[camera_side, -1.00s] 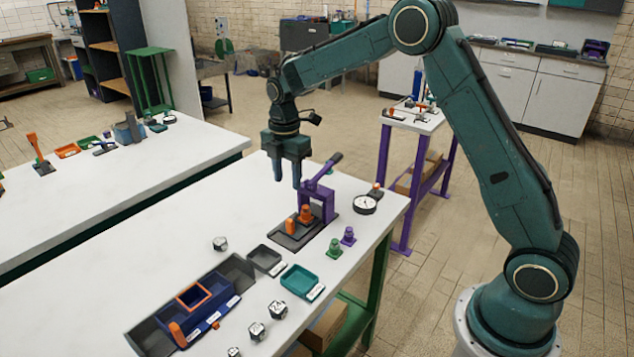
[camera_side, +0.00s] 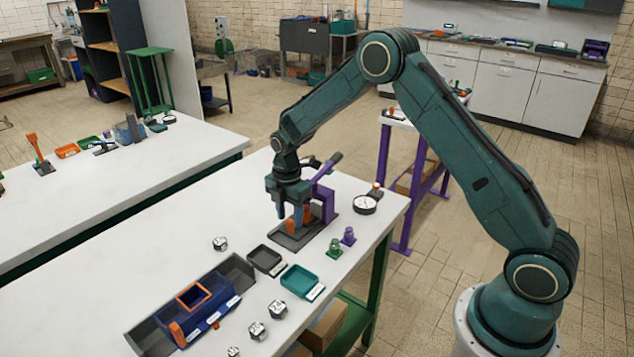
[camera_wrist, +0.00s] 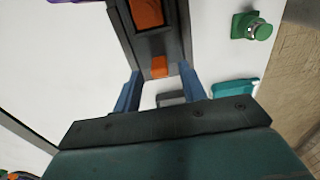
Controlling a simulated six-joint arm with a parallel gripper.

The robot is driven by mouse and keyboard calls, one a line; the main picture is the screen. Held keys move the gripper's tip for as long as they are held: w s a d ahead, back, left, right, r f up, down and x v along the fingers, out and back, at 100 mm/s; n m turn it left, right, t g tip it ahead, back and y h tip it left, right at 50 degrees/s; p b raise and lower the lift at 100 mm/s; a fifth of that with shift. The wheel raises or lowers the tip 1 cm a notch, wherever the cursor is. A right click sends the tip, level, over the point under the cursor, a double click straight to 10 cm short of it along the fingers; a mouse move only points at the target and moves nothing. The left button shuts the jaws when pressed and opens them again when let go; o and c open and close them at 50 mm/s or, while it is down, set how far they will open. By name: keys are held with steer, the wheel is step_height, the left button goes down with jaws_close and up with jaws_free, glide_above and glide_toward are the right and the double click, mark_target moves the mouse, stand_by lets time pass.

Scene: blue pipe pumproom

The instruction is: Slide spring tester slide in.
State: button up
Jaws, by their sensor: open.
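The spring tester (camera_side: 327,203) is a purple press with a raised lever on a dark base plate, standing on the white bench. Its slide shows as an upright orange tab (camera_side: 290,227) at the front, with an orange block (camera_side: 307,213) behind it under the press. In the wrist view the tab (camera_wrist: 159,67) lies between my fingertips, with the orange block (camera_wrist: 147,12) further up in the dark channel. My gripper (camera_side: 288,217) is open, pointing down around or just above the tab; contact cannot be told. My fingers partly hide the slide in the side view.
A dial gauge (camera_side: 365,204) stands right of the tester. A green piece (camera_side: 335,247) and a purple piece (camera_side: 348,236) stand in front. A grey tray (camera_side: 265,258), a teal tray (camera_side: 301,280) and a blue bin unit (camera_side: 205,309) are nearer. The bench left of the tester is clear.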

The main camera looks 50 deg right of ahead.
steer(key=shift+f, duration=1.1)
jaws_close()
